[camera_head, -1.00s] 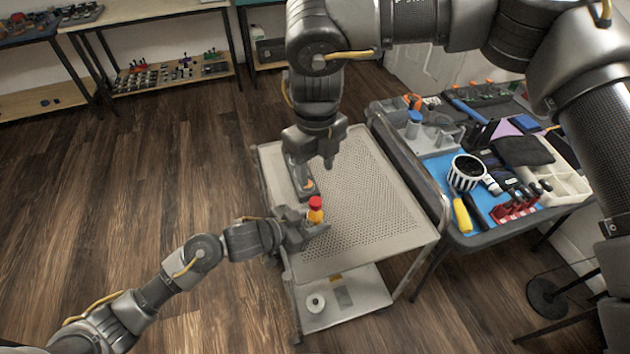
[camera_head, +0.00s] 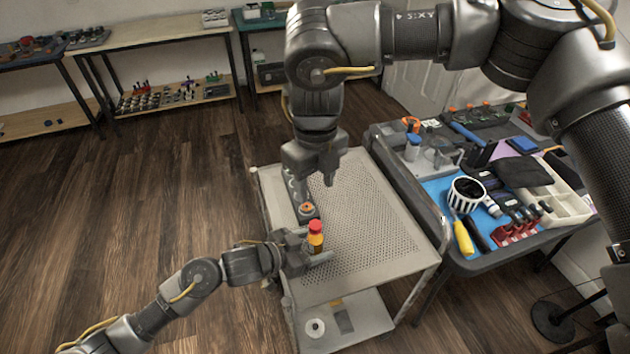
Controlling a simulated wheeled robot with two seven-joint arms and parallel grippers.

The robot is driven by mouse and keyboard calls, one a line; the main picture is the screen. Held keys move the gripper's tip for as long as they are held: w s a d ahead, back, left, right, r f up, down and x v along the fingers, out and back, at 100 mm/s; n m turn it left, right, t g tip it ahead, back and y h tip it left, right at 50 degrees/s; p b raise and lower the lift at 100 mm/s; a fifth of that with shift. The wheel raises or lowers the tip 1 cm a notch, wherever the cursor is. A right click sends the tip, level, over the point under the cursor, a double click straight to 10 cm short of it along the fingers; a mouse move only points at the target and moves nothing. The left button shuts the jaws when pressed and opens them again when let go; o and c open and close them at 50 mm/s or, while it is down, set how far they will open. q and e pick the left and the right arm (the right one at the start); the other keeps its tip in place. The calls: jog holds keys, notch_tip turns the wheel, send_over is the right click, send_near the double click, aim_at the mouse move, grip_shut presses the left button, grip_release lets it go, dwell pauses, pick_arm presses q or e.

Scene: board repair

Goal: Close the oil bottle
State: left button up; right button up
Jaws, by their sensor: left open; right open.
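The oil bottle (camera_head: 315,241) is small and yellow-orange with a red top, and it stands upright near the left edge of the perforated cart top. I cannot tell whether the red top is closed. My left gripper (camera_head: 318,250) is open at the bottle, with its fingers on either side of the lower part; I cannot tell if they touch it. My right gripper (camera_head: 314,184) is open and points down, above and behind the bottle, apart from it. A small round orange-red piece (camera_head: 306,208) shows below the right gripper; I cannot tell what it is.
The perforated cart top (camera_head: 375,220) is clear to the right of the bottle. A tool table (camera_head: 450,265) on the right holds a striped cup (camera_head: 466,193), a yellow-handled tool (camera_head: 463,237) and other tools. A white roll (camera_head: 316,328) lies on the cart's lower shelf.

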pick_arm(q)
jog(key=v, duration=1)
jog(key=shift+s+a+r, duration=0.15)
jog(key=shift+s+a, duration=0.1)
jog(key=shift+a, duration=0.05)
